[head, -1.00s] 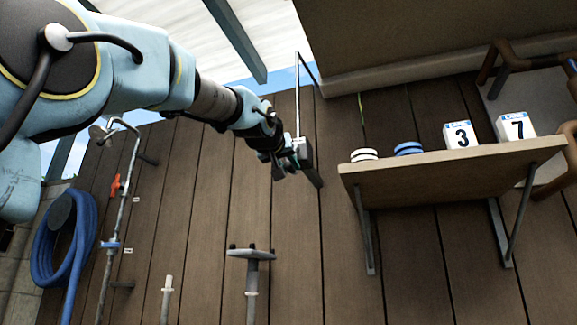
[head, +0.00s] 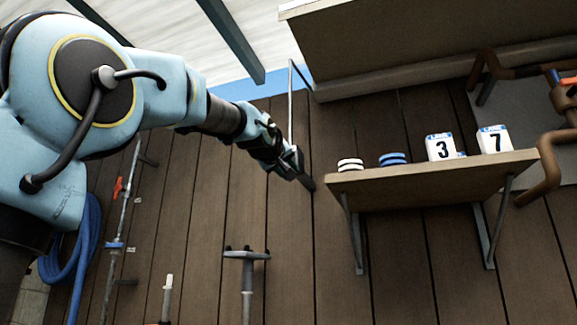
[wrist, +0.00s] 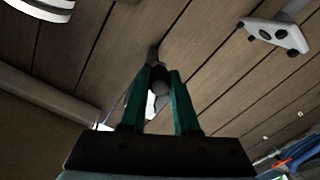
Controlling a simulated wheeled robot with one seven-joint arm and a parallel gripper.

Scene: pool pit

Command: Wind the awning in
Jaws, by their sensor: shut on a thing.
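A thin pale metal crank rod (head: 291,105) hangs in front of the wood plank wall, bent at its top. My gripper (head: 293,166) is at its lower end, and a short dark bar (head: 307,183) shows just beyond. In the wrist view, my gripper's green fingers (wrist: 160,100) are shut on a dark round crank handle (wrist: 160,78). The fingers hide part of the handle. A pale sheet (head: 150,38) stretches overhead, which looks like the awning, with a grey beam across it.
A blue hose (head: 82,250) hangs at left.

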